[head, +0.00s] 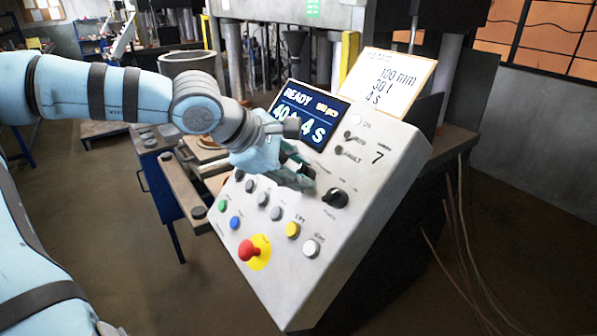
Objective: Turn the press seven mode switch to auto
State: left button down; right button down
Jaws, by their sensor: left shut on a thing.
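The press seven control panel (262,215) is a tilted light-grey box marked with a 7. My left gripper (303,178) is at the panel face, below the screen, its fingers shut on a small dark switch knob. That knob is mostly hidden by the fingers, so its pointer direction and label cannot be read. Another black rotary knob (335,198) stands clear just to the lower right of the fingers, with tiny unreadable labels around it. My right gripper is not in view.
The lit screen (310,116) reads READY. A red emergency button (249,250) on a yellow disc sits low on the panel, with several coloured push buttons (293,230) above. A card (388,80) stands on top. Cables (462,240) hang at the right.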

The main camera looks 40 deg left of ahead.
pick_arm(q)
jog(key=shift+m, duration=0.5)
jog(key=c, duration=1.3)
grip_release()
jog(key=v, duration=1.2)
jog(key=shift+d, duration=0.1)
